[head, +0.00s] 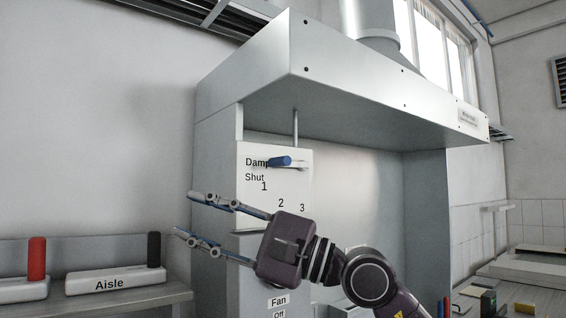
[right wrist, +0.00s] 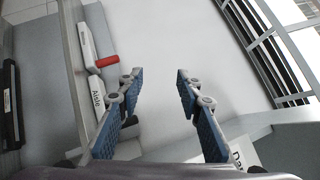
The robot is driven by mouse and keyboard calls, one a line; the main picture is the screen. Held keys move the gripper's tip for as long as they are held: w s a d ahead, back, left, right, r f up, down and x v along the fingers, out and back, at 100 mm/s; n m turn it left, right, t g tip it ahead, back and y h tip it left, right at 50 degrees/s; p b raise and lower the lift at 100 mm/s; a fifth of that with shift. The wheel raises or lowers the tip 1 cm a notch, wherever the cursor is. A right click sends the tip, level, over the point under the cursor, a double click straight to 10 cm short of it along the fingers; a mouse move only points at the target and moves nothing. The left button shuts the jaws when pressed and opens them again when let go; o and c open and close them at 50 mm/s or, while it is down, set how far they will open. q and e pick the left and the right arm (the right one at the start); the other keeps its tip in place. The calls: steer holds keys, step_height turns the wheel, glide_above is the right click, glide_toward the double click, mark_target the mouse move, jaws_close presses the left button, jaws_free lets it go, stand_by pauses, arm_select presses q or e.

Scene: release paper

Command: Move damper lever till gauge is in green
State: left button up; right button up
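The damper panel (head: 262,215) is a white plate on the hood's left side, marked "Damp…", "Shut", 1, 2 and 3. The damper lever (head: 281,161) has a blue handle at the panel's top, covering part of the "Damper" lettering. My right gripper (head: 184,214) is open and empty, pointing left below the lever and apart from it. In the right wrist view the gripper (right wrist: 158,76) shows parted fingers with nothing between them, and a corner of the panel (right wrist: 243,155) shows at lower right. I see no gauge. My left gripper is not in view.
A grey extraction hood (head: 340,75) overhangs the panel. A shelf (head: 130,303) at left carries an "Aisle" switch box (head: 115,281) with a black handle and another box with a red handle (head: 37,258). A "Fan" label (head: 279,301) is below my right arm.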

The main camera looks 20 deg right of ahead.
steer(key=w+d+r+n+t+h, duration=0.2)
steer(key=w+d+r+t+h, duration=0.15)
steer(key=d+h, duration=0.2)
steer(key=t+h, duration=0.3)
steer(key=h, duration=0.4)
glide_toward(291, 160)
steer(key=x, duration=0.4)
steer(key=shift+w+a+f, duration=0.15)
steer(key=shift+w+a, duration=0.05)
steer(key=shift+a, duration=0.2)
steer(key=shift+w+d, duration=0.1)
steer(key=shift+d, duration=0.2)
steer(key=p+x, duration=0.2)
steer(key=x, duration=0.4)
steer(key=shift+w+a+r+p, duration=0.1)
steer(key=shift+w+r+p, duration=0.1)
steer(key=shift+p, duration=0.2)
steer(key=shift+w+a, duration=0.25)
steer(key=shift+w, duration=0.4)
steer(key=shift+f, duration=0.1)
steer(key=shift+c, duration=0.6)
jaws_close()
